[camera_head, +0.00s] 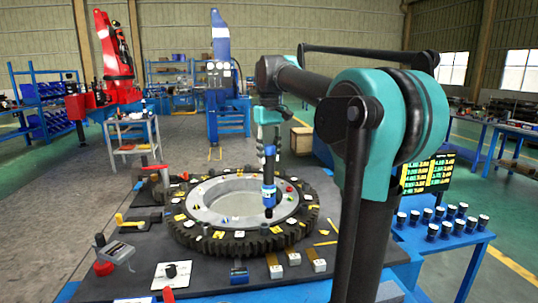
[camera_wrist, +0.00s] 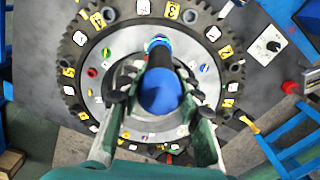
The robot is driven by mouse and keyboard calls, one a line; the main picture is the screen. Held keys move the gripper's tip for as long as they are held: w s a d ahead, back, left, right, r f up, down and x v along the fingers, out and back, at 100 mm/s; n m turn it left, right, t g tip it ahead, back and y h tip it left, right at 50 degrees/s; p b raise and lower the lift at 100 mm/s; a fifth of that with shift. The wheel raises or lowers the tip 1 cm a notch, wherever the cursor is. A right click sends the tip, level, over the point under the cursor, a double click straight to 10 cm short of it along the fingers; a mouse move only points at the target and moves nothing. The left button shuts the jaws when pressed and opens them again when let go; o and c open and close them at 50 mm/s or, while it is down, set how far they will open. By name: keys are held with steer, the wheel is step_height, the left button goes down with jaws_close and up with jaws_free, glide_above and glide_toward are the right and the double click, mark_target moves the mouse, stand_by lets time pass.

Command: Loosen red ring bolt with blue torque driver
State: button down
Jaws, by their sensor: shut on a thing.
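The blue torque driver (camera_head: 268,194) hangs upright below my gripper (camera_head: 268,158), with its dark tip over the front inner part of the ring. I cannot tell whether the tip touches anything. In the wrist view the driver's blue end (camera_wrist: 160,92) lies between the two fingers of my gripper (camera_wrist: 152,72), which is shut on it. The red ring bolt (camera_head: 289,188) shows as a small red spot on the pale inner ring, right of the driver and apart from it. It also shows in the wrist view (camera_wrist: 92,72), left of the fingers.
The large dark toothed ring (camera_head: 190,237) lies on the dark bench, carrying several coloured marks and number tags. A blue table (camera_head: 446,236) with several black cups stands right.

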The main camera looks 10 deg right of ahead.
mark_target(269, 145)
steer(key=shift+r, duration=2.65)
